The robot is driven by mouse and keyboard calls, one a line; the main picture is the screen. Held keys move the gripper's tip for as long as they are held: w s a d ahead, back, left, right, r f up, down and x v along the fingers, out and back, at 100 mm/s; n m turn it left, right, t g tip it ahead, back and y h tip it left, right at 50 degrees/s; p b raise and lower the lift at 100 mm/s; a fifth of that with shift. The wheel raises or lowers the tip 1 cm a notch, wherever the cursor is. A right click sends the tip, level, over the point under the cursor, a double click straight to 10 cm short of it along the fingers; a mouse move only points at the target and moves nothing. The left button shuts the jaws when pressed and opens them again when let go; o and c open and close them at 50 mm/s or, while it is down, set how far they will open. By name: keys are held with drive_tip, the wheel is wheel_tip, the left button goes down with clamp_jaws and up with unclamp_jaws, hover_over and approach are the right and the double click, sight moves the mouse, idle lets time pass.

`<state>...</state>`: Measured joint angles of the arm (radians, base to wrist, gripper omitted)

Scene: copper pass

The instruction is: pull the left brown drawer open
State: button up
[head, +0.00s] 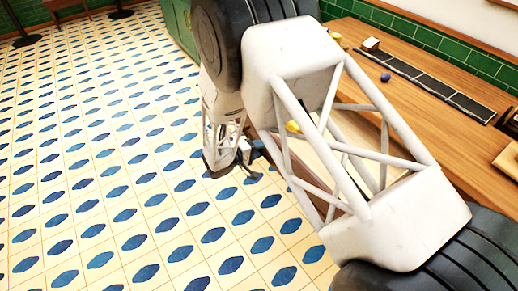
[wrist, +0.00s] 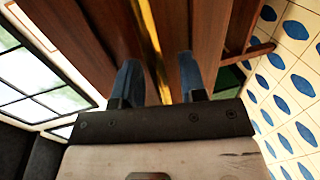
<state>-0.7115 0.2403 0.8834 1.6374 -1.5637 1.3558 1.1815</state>
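Brown wooden drawer fronts (wrist: 85,35) fill the upper middle of the wrist view. A brass handle bar (wrist: 152,40) runs along the wood, from the top edge down between my fingers. My gripper (wrist: 160,82) has its two blue fingertips apart, one on each side of the bar, with visible gaps. Whether a finger touches the bar or the wood cannot be told. In the head view my gripper (head: 256,150) is low beside the counter, and my arm hides most of the drawer fronts. How far any drawer stands out is unclear there.
A wooden counter (head: 440,95) runs along the right, with a dark inset strip (head: 430,85) and a small blue-purple ball (head: 385,77) on it. A green cabinet (head: 178,25) stands at the back.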

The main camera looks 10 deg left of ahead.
drive_tip(key=v, duration=0.7)
drive_tip(key=shift+s+a, duration=0.3)
idle(0.3)
idle(0.4)
drive_tip(key=s+d+r+m+g+y, duration=0.1)
drive_tip(key=s+d+r+m+g, duration=0.15)
drive_tip(key=d+r, duration=0.6)
drive_tip(key=s+d+r+m+g, duration=0.1)
drive_tip(key=d+r+g, duration=0.3)
drive_tip(key=d+r, duration=0.4)
drive_tip(key=s+d+r+m+g+y, duration=0.1)
drive_tip(key=s+d+r+m+g, duration=0.15)
drive_tip(key=d+r, duration=0.55)
drive_tip(key=s+d+r+m+y, duration=0.1)
drive_tip(key=s+d+r+y, duration=0.3)
drive_tip(key=s, duration=0.7)
drive_tip(key=s+d+r+m+y, duration=0.2)
drive_tip(key=s+d+r+y, duration=0.3)
drive_tip(key=s+d+r, duration=0.3)
drive_tip(key=s+d, duration=0.1)
drive_tip(key=s, duration=0.3)
drive_tip(key=shift+d+t, duration=0.3)
drive_tip(key=shift+d, duration=0.05)
